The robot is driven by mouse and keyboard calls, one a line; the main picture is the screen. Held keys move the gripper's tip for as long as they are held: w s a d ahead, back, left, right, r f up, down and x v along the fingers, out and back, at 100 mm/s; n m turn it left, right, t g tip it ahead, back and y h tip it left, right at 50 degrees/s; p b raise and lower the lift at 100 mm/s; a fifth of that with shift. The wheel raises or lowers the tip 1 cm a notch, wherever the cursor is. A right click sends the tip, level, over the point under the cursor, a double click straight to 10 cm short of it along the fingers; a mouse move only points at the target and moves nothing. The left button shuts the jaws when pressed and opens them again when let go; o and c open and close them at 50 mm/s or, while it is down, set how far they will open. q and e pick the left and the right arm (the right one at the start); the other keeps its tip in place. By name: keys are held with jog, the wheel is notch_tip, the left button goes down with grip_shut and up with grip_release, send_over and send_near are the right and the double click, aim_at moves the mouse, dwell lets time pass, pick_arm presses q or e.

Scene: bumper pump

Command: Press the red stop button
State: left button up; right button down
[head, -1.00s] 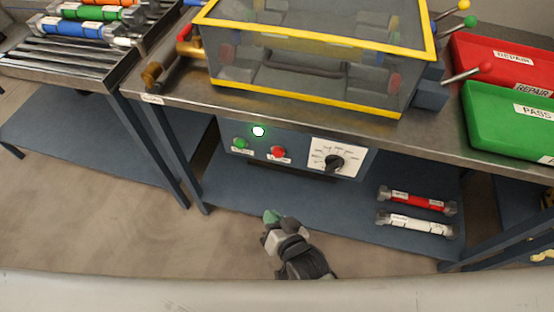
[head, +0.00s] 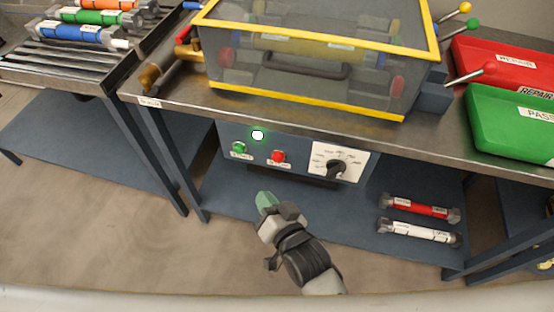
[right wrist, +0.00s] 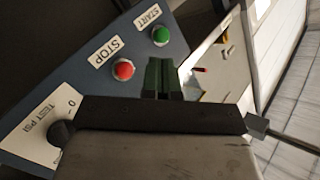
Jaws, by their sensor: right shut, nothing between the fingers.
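The red stop button (head: 278,156) sits on the blue control panel (head: 309,154) under the workbench edge, between the green start button (head: 239,148) and the dial. In the right wrist view the stop button (right wrist: 123,69) shows beside its STOP label, just left of my fingers. My right gripper (head: 264,200) is shut and empty, its green fingertips below and in front of the panel, apart from the button. In the right wrist view its fingers (right wrist: 162,78) lie together, below the start button (right wrist: 160,36). My left gripper is not in view.
A white lamp (head: 258,135) glows above the buttons. The dial (head: 336,168) is at the panel's right. A yellow-edged clear box (head: 310,97) stands on the bench (head: 180,98). Red (head: 420,208) and white (head: 420,231) cylinders lie on the lower shelf. Space before the panel is clear.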

aim_at(278, 158)
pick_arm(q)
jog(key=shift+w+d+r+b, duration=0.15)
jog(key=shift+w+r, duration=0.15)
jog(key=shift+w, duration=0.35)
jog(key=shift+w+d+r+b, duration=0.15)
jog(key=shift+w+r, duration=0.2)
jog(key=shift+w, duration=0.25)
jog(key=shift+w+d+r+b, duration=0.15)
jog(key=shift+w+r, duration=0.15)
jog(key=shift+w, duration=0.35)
pick_arm(e)
jog(key=w+d, duration=0.1)
jog(key=w, duration=0.5)
jog(key=shift+w+d, duration=0.35)
jog(key=shift+d, duration=0.05)
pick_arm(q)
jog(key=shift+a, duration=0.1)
pick_arm(e)
jog(key=shift+w, duration=0.1)
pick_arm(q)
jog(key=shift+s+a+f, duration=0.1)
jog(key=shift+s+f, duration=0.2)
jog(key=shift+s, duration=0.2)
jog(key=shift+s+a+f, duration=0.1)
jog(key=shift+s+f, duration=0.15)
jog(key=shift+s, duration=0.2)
pick_arm(e)
jog(key=shift+w+d, duration=0.1)
jog(key=shift+w, duration=0.2)
